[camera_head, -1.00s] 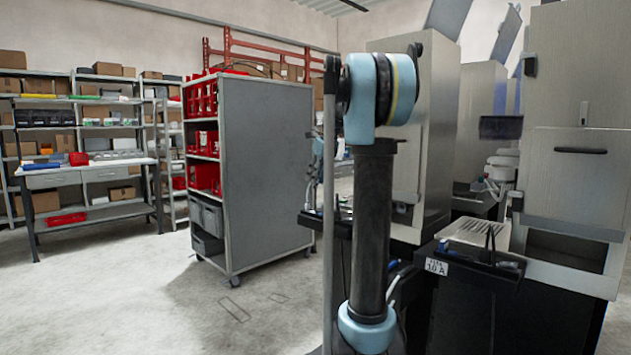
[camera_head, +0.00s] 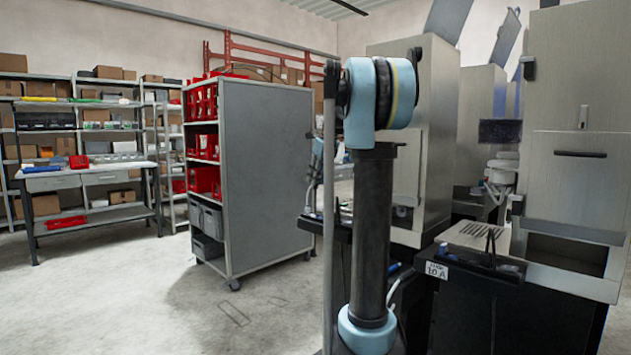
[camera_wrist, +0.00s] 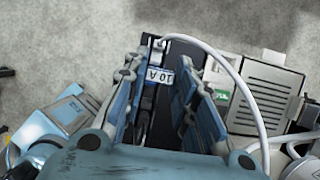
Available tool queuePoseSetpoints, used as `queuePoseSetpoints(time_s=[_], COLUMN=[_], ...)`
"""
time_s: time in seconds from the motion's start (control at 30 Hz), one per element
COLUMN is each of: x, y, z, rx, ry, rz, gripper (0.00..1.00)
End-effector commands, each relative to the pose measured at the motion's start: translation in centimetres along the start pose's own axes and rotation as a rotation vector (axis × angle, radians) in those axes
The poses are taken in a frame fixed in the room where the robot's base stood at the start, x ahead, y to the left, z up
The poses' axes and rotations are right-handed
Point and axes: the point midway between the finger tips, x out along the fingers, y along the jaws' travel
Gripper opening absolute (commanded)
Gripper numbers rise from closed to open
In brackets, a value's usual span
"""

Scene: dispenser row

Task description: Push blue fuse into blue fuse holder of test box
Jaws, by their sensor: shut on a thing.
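In the wrist view my gripper (camera_wrist: 157,85) points at a narrow black test box (camera_wrist: 150,118) with a white "10 A" label (camera_wrist: 160,75). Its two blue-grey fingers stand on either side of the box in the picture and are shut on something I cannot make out. A small blue and white piece (camera_wrist: 161,43) shows near the box's far end; whether it is the blue fuse is unclear. The blue fuse holder cannot be made out. In the head view the end of my arm (camera_head: 316,165) is mostly hidden behind my own column, above a dark tray.
A grey vented unit (camera_wrist: 270,90) lies to the right. In the head view another "10 A" box (camera_head: 437,270) stands at the right, and a grey cart (camera_head: 265,180) with red bins stands left of centre. Open floor lies around the cart.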

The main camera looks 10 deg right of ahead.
Motion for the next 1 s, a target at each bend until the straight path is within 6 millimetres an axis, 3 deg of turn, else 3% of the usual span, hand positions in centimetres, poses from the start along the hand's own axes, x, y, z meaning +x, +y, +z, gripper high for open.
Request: queuePoseSetpoints(time_s=[1.0], x=[-2.8], y=[0.0], z=[1.1], rx=[0.000], ry=[0.000], rz=[0.000], gripper=[0.16])
